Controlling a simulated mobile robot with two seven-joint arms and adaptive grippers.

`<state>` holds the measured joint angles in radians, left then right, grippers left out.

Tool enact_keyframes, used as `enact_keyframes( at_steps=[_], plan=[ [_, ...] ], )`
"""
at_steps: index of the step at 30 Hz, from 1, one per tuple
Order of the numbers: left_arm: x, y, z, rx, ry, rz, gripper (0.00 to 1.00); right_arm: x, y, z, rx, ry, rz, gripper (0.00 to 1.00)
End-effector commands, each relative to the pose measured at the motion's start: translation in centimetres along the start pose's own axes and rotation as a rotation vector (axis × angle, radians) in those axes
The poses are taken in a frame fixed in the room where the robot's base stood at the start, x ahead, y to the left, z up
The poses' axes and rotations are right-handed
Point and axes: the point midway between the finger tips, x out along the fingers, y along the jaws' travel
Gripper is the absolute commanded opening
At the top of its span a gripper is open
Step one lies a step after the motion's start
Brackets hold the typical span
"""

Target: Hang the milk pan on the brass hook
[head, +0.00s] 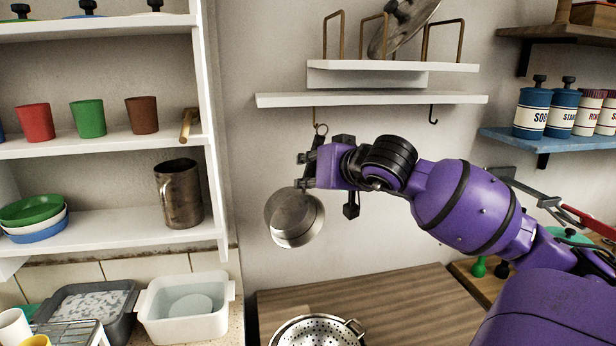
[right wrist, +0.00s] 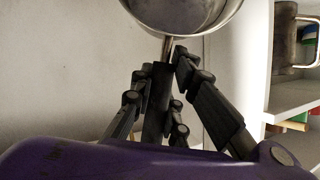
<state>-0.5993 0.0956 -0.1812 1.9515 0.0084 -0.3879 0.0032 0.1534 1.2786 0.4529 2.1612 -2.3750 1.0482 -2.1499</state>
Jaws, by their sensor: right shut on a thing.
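The milk pan (head: 295,218) is a small steel pan hanging bowl-down with its dark handle upward. Its bowl also shows at the top of the right wrist view (right wrist: 182,12). My right gripper (head: 308,170) is shut on the dark handle; its fingers close around it in the right wrist view (right wrist: 160,95). The brass hook (head: 314,113) hangs under the white wall shelf. The ring at the handle's top (head: 321,129) is right at the hook's lower end; I cannot tell whether it is on the hook. My left gripper is out of view.
The white shelf (head: 370,100) also carries a black hook (head: 433,115) further right. A colander (head: 318,332) stands on the wooden worktop (head: 400,300) below. The shelf unit (head: 215,130) with cups and a metal jug (head: 180,193) is at left.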

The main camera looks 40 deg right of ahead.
Motion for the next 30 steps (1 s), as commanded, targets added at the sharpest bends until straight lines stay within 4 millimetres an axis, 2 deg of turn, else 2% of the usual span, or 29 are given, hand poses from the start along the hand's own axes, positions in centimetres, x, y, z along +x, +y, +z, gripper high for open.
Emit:
enact_keyframes(
  at_steps=[14, 30],
  plan=[
    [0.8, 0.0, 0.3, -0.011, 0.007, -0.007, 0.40, 2.7, 0.8, -1.0, -0.001, 0.001, 0.000, 0.00],
    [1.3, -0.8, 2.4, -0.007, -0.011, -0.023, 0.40, 5.5, 1.6, -2.4, -0.002, 0.002, 0.000, 0.00]
  ],
)
